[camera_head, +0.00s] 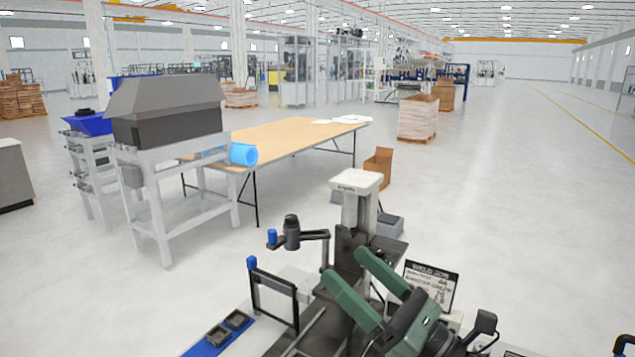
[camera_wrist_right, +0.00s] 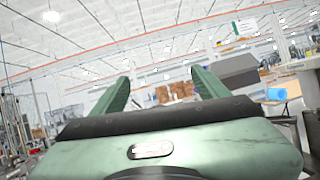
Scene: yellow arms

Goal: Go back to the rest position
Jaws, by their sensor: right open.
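My right gripper (camera_head: 344,264) shows at the bottom middle of the head view, with two green fingers spread apart and nothing between them. In the head view its fingers overlap the machine with the white-topped column behind them. In the right wrist view the same gripper (camera_wrist_right: 162,77) points towards the far hall and ceiling, its fingers apart and empty. My left gripper is not in either view.
A machine with a white-topped column (camera_head: 357,180) stands close ahead. A blue strip (camera_head: 212,349) carries small dark trays at bottom left. Beyond are a grey-hooded machine (camera_head: 165,107), a wooden-topped table (camera_head: 285,138) and a cardboard box (camera_head: 378,167). Open floor lies at right.

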